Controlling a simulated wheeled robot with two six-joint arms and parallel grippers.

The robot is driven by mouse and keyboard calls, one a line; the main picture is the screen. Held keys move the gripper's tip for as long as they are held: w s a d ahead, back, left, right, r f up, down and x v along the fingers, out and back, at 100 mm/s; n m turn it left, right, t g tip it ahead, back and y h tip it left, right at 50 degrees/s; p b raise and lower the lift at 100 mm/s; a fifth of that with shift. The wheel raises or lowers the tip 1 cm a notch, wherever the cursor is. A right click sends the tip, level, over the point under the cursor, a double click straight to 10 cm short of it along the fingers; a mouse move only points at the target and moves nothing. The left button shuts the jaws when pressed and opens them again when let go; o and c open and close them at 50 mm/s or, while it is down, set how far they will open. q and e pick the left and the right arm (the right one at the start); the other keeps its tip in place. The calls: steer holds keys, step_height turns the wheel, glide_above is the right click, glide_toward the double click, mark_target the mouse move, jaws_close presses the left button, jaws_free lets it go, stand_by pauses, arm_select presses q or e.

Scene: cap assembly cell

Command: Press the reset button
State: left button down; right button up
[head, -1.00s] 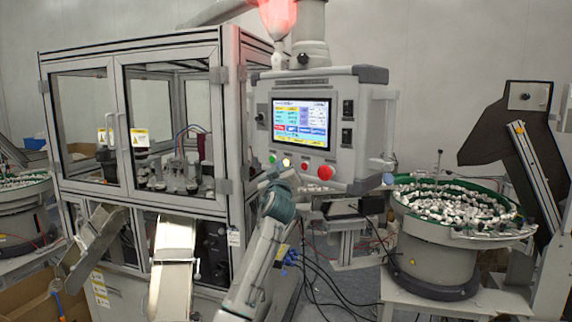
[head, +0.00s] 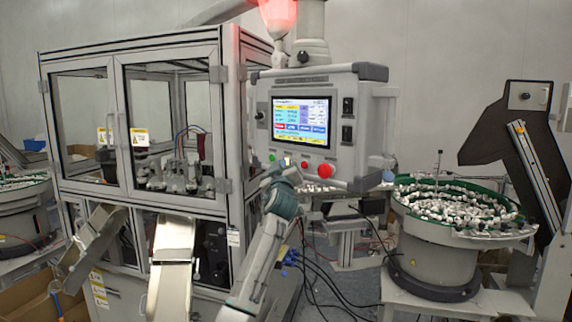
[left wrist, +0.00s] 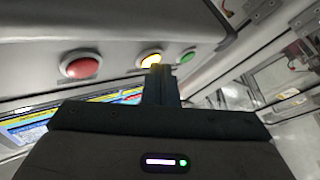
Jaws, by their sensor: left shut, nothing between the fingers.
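The control panel (head: 346,160) carries a row of buttons under its screen. A green button (head: 272,158), a red button (head: 304,165) and a larger red mushroom button (head: 324,171) show in the head view. The left wrist view shows a red button (left wrist: 82,67), a lit yellow button (left wrist: 150,58) and a green button (left wrist: 187,56). No reset label is readable. My left gripper (head: 279,170) is shut and empty, just below the row. Its fingertips (left wrist: 159,70) overlap the yellow button's lower edge; I cannot tell whether they touch it. My right gripper is out of view.
The glazed machine cabinet (head: 140,120) stands left of the panel, with metal chutes (head: 173,240) below. A bowl feeder (head: 455,215) full of small parts stands to the right. The screen (head: 301,121) is on, and a red lamp (head: 278,14) glows above.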

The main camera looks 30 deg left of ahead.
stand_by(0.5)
arm_select(q)
steer(key=shift+s, duration=0.1)
steer(key=shift+s+a+b, duration=0.1)
steer(key=shift+s+b, duration=0.25)
steer(key=shift+s, duration=0.15)
steer(key=s, duration=0.2)
steer(key=s+a, duration=0.1)
steer(key=s, duration=0.2)
steer(key=shift+s+a, duration=0.2)
steer(key=shift+s, duration=0.1)
stand_by(0.6)
